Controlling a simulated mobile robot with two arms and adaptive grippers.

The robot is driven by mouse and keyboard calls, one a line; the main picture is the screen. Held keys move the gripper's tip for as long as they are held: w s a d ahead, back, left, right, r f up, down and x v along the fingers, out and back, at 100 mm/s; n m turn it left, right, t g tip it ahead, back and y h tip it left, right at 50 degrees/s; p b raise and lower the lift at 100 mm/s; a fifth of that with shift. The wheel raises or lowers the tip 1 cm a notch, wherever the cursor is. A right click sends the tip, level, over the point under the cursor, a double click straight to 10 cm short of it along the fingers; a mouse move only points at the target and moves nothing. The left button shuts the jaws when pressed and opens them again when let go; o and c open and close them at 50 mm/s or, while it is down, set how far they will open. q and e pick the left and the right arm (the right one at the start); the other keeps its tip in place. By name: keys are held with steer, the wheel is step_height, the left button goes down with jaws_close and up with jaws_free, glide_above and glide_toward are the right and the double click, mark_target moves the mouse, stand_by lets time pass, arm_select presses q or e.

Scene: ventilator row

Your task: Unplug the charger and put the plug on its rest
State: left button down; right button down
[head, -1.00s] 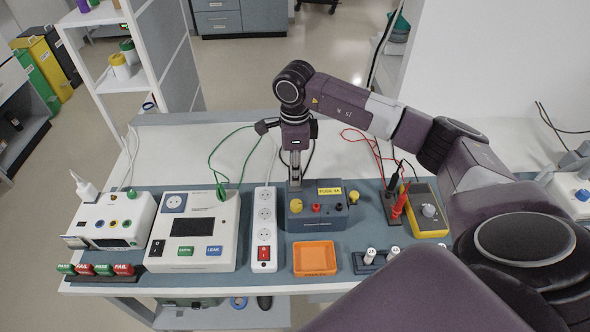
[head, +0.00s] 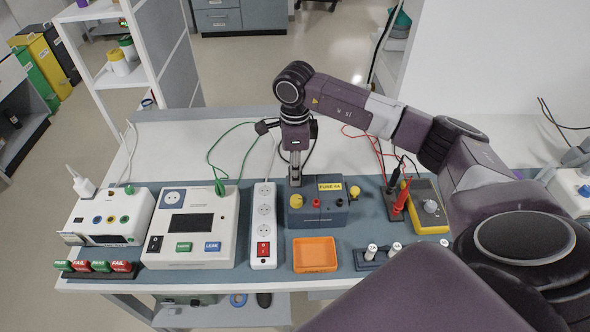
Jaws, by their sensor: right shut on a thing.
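A white plug (head: 83,186) with a white cord stands in the top of the white device (head: 120,204) at the far left. My right gripper (head: 294,180) reaches down to the back left of a blue-grey box (head: 318,213) with a yellow knob and a fuse label. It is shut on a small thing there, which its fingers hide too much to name. A black cable (head: 312,150) curves behind the gripper; its end is hidden. I cannot single out a plug rest. My left gripper is not in view.
A white tester (head: 211,222) and a white power strip (head: 264,226) stand left of the box. An orange tray (head: 315,255), fuse holders (head: 372,252) and a yellow meter (head: 427,203) with probes lie in front and right. The white bench behind is mostly clear.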

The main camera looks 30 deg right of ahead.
stand_by(0.3)
steer(key=c, duration=1.5)
jaws_free()
steer(key=shift+r, duration=0.1)
step_height(320, 180, up, 12)
steer(key=shift+f, duration=0.1)
